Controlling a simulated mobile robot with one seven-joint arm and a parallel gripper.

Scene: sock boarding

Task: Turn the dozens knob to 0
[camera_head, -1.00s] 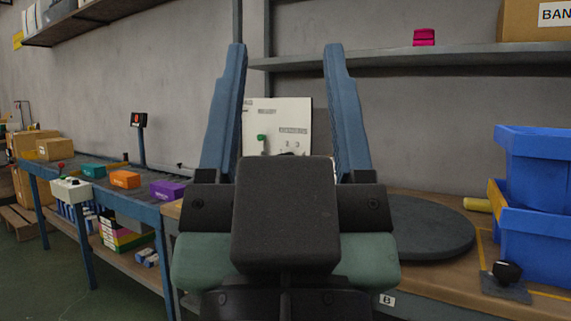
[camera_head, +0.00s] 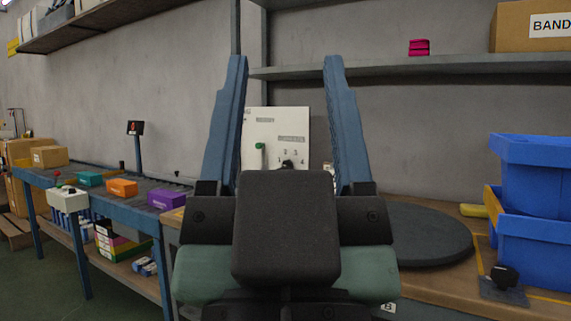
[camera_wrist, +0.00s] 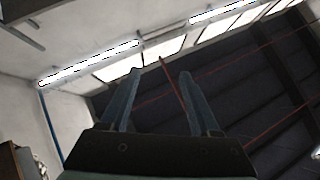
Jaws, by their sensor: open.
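A white panel (camera_head: 262,124) stands upright at the back of the bench, seen between the fingers of my gripper (camera_head: 285,62). A green knob or lever (camera_head: 260,149) is on its left part. A dark knob (camera_head: 288,164) with small marks around it sits lower, partly hidden behind my wrist. I cannot read which is the dozens knob or its setting. My gripper is open and empty, fingers pointing up, apart from the panel. In the wrist view my gripper (camera_wrist: 160,75) shows against the ceiling.
A dark round turntable (camera_head: 425,235) lies on the bench to the right, with blue bins (camera_head: 545,180) beyond it. A shelf (camera_head: 400,66) runs above the panel.

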